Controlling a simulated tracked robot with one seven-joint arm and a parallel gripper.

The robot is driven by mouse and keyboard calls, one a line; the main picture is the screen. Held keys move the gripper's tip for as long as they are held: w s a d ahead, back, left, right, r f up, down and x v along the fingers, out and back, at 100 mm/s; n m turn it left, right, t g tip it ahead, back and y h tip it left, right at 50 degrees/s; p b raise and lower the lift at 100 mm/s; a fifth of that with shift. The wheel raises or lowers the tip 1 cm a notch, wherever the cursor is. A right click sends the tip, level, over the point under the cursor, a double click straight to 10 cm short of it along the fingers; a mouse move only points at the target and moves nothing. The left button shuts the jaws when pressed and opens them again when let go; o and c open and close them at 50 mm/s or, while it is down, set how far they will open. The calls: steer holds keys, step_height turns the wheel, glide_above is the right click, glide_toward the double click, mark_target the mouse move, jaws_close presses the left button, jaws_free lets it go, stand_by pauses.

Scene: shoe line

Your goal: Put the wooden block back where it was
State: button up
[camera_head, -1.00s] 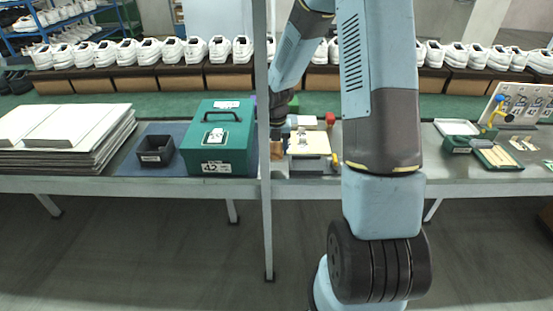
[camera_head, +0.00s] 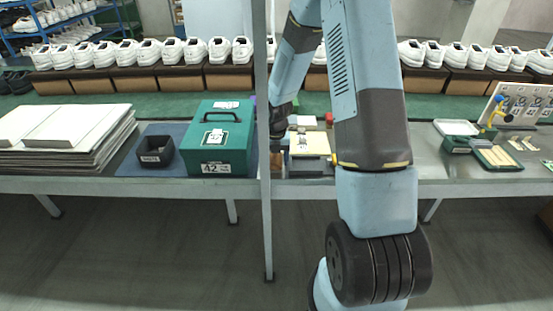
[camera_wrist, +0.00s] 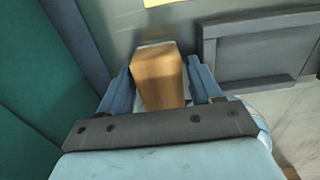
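The wooden block (camera_wrist: 160,77) is a tan-brown piece standing between the two blue fingers of my gripper (camera_wrist: 160,65) in the wrist view. The fingers lie along its two sides and appear closed on it. In the head view the block (camera_head: 276,160) is a small brown patch beside the grey post, low over the workbench. My gripper (camera_head: 278,138) there is mostly hidden by the post and my arm. Whether the block touches the bench cannot be told.
A green box (camera_head: 221,140) marked 42 stands left of the post (camera_head: 265,220), next to a black tray (camera_head: 155,158). A pale yellow board (camera_head: 312,144) on a fixture lies right of my gripper. A grey frame (camera_wrist: 255,50) is close by on the right in the wrist view.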

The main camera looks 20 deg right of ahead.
mark_target(276, 157)
steer(key=shift+r, duration=0.15)
step_height(276, 157, up, 12)
stand_by(0.6)
stand_by(0.3)
